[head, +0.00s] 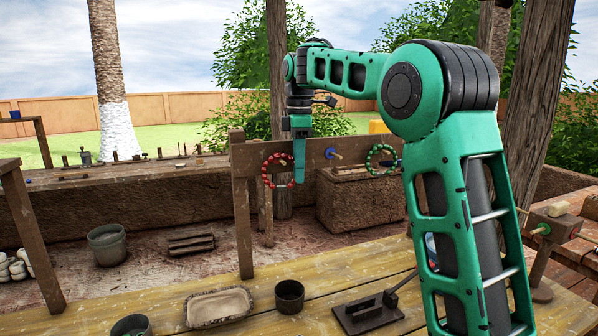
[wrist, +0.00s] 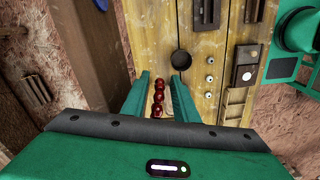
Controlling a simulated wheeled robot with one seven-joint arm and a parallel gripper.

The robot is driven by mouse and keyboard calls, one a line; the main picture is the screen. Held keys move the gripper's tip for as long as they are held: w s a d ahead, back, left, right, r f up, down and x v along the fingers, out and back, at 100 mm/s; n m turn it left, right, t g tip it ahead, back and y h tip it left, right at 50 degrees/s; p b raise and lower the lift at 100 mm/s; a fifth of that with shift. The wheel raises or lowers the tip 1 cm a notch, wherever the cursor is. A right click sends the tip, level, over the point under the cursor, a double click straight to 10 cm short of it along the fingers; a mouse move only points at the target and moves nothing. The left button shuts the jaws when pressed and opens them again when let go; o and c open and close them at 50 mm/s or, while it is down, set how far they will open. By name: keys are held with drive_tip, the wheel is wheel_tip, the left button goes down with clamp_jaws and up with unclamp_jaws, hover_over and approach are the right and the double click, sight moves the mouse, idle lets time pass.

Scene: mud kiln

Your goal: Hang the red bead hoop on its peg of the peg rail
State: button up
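The red bead hoop (head: 265,171) is upright, face-on in the head view, in front of the left end of the wooden peg rail (head: 311,158). My gripper (head: 300,181) points down at the hoop's right side. No peg shows through the hoop, and it appears held by that side. In the wrist view, a short row of its red beads (wrist: 158,97) lies between my two fingers (wrist: 160,78); the rest is hidden under the palm. A bare peg (head: 332,154) with a blue part juts from the rail to the right of my gripper.
A green bead hoop (head: 370,166) hangs farther right on the rail. The yellow plank table (head: 250,319) in front holds a dark cup (head: 289,297), a shallow tray (head: 218,308) and a dark block (head: 368,314). A rail post (head: 243,228) stands below left.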

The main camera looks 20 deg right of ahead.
idle(0.3)
wheel_tip(320, 180, up, 11)
drive_tip(key=shift+w+f, duration=0.1)
drive_tip(key=s+d+f+m, duration=0.6)
drive_tip(key=s, duration=0.4)
drive_tip(key=s+d+f+m, duration=0.6)
drive_tip(key=s+f, duration=0.1)
drive_tip(key=s, duration=0.3)
drive_tip(key=s+f+m, duration=0.4)
drive_tip(key=s+f, duration=0.5)
drive_tip(key=s, duration=0.2)
drive_tip(key=s+d+f+m, duration=0.1)
drive_tip(key=s+f+m, duration=0.4)
drive_tip(key=s+f, duration=0.4)
drive_tip(key=s, duration=0.2)
drive_tip(key=shift+s, duration=0.35)
drive_tip(key=shift+w, duration=0.1)
